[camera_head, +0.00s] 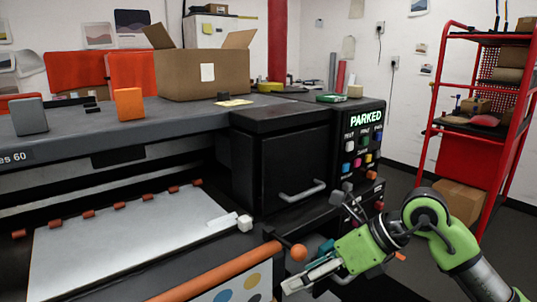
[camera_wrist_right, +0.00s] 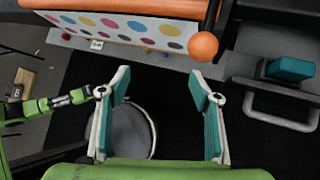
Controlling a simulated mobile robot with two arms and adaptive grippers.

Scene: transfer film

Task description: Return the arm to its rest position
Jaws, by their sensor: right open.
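My right arm is green and grey and comes in from the lower right of the head view. Its gripper (camera_head: 312,277) is in front of the printer, below the orange ball knob (camera_head: 299,252). In the right wrist view the gripper (camera_wrist_right: 160,95) has its two teal-padded fingers spread wide, with nothing between them. The orange knob (camera_wrist_right: 203,46) shows just beyond the finger on the right, apart from it as far as I can tell. My left gripper is not seen in the head view.
A cardboard box (camera_head: 205,78) sits on top. A red shelf rack (camera_head: 483,120) stands right, with floor between.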

